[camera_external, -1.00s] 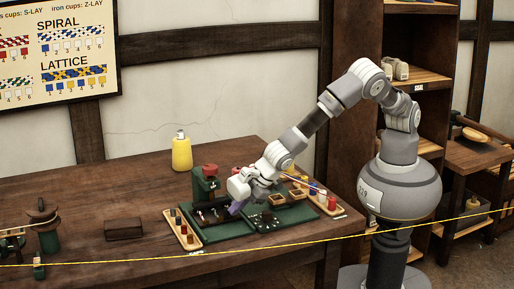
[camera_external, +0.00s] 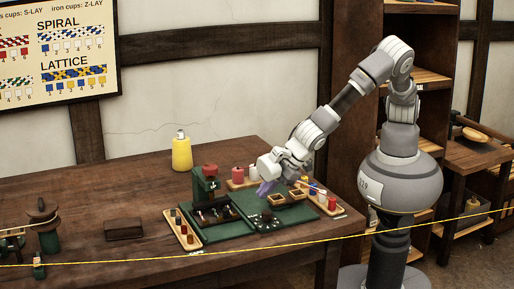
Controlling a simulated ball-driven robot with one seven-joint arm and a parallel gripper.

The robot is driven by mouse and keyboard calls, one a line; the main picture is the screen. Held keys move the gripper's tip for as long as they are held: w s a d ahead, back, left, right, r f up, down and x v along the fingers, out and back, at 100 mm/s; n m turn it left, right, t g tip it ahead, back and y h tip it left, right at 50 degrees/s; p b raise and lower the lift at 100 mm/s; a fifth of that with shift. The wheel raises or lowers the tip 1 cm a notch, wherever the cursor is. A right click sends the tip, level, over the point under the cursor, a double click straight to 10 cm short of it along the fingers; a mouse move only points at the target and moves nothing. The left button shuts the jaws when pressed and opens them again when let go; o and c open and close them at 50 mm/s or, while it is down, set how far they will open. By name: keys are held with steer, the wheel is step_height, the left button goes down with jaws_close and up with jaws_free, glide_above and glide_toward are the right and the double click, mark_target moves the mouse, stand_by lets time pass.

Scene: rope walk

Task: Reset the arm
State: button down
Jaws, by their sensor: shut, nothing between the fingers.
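My arm reaches from its round grey body at the right over the table. My gripper (camera_external: 266,188) is shut and empty, with purple-tinted fingers pointing down to the left. It hangs above the green board (camera_external: 236,231), between the red-topped green device (camera_external: 206,183) and the small wooden boxes (camera_external: 285,197). A clear gap to the board is hard to judge from this angle.
A wooden tray of coloured pegs (camera_external: 183,229) lies at the board's left, another tray (camera_external: 329,205) at its right. A yellow bottle (camera_external: 181,152) and a brown block (camera_external: 124,229) stand on the table. A yellow rope (camera_external: 290,237) crosses in front. Shelves stand behind my arm.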

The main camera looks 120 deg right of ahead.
steer(key=shift+s+a+r, duration=0.1)
steer(key=shift+s+r, duration=0.25)
steer(key=shift+r, duration=0.1)
steer(key=d+r+m+t+y, duration=0.2)
steer(key=d+r, duration=0.2)
steer(key=r, duration=1.4)
steer(key=d+r+m+t+y, duration=0.1)
steer(key=d+r+m+t, duration=0.15)
steer(key=r, duration=1.55)
steer(key=s+d+r+t, duration=0.2)
steer(key=s+r, duration=0.6)
steer(key=r, duration=0.4)
steer(key=s+d+r+t, duration=0.2)
steer(key=s+r, duration=0.7)
steer(key=r, duration=0.3)
steer(key=shift+s+r, duration=0.15)
steer(key=shift+s, duration=0.05)
steer(key=shift+d, duration=0.1)
